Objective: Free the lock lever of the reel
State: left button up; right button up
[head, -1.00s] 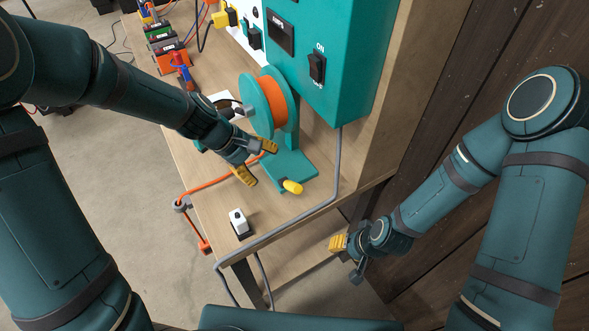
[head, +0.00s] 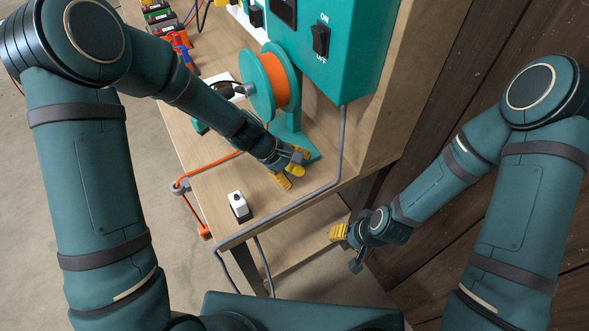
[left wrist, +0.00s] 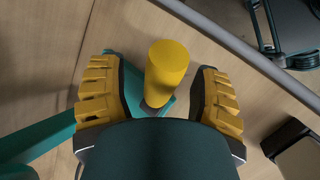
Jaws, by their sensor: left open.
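The teal reel (head: 261,88) holds orange cord and stands on the wooden bench on a teal base. The lock lever has a yellow knob (left wrist: 166,68), seen plainly in the left wrist view. In the head view my gripper largely hides it. My left gripper (head: 288,169) is open over the lever at the foot of the reel. In the left wrist view its two yellow-padded fingers (left wrist: 158,105) stand on either side of the knob, with gaps on both sides. My right gripper (head: 346,247) hangs low beyond the bench's right side; its opening is unclear.
A teal switch box (head: 335,50) with an ON/OFF switch stands behind the reel. A grey conduit (head: 335,170) bends down and along the bench's front. A small white-and-black switch (head: 239,205) sits near the front edge. Orange cord (head: 208,171) runs to the left edge.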

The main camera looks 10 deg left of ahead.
pick_arm(q)
grip_shut()
jog(key=g+p, duration=0.1)
jog(key=p, duration=0.1)
jog(key=w+r+g+h+p, duration=0.1)
jog(key=shift+a+r+n+h+p, duration=0.15)
jog(key=shift+a+n+h+p, duration=0.15)
jog(key=shift+n+p, duration=0.1)
jog(key=shift+w+a+r+n+g+h+p, duration=0.1)
jog(key=shift+w+a+n+g+h+p, duration=0.15)
jog(key=shift+g+h+p, duration=0.2)
jog(key=shift+w+a+r+g+h, duration=0.1)
jog(key=shift+w+g+h, duration=0.1)
jog(key=shift+g+h, duration=0.25)
grip_release()
